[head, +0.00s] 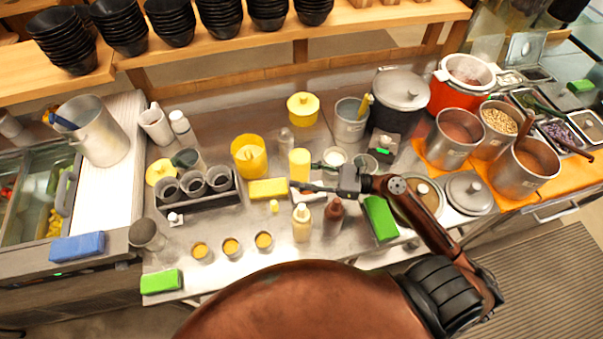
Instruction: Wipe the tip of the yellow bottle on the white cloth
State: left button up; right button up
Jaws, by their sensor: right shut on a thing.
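My right gripper (300,187) reaches in from the right over the middle of the steel counter, its fingers pointing left. It is shut on the yellow bottle (300,163), whose plain yellow body shows just above the fingers. The bottle's tip is not clearly visible. A small white patch (311,197), which looks like the white cloth, shows just below the fingers and is partly hidden by them. I cannot tell whether the tip touches it. My left gripper is not in view.
A cream bottle (302,224) and a brown bottle (334,216) stand just in front. A yellow block (268,189) lies to the left. Several small yellow-filled cups stand front left. A green sponge (380,218) lies right. Pots (454,137) crowd the right side.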

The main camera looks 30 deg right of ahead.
jog(key=shift+f, duration=0.4)
dwell(0.3)
jog(key=shift+f+p, duration=0.15)
jog(key=shift+p, duration=0.25)
dwell(1.7)
jog(key=shift+s+d, duration=0.2)
jog(key=shift+d, duration=0.65)
jog(key=shift+s+d, duration=0.25)
jog(key=shift+d, duration=0.6)
jog(key=shift+s+d, duration=0.2)
jog(key=shift+d, duration=0.65)
jog(key=shift+c, duration=0.3)
notch_tip(320, 180, up, 6)
jog(key=p, duration=0.7)
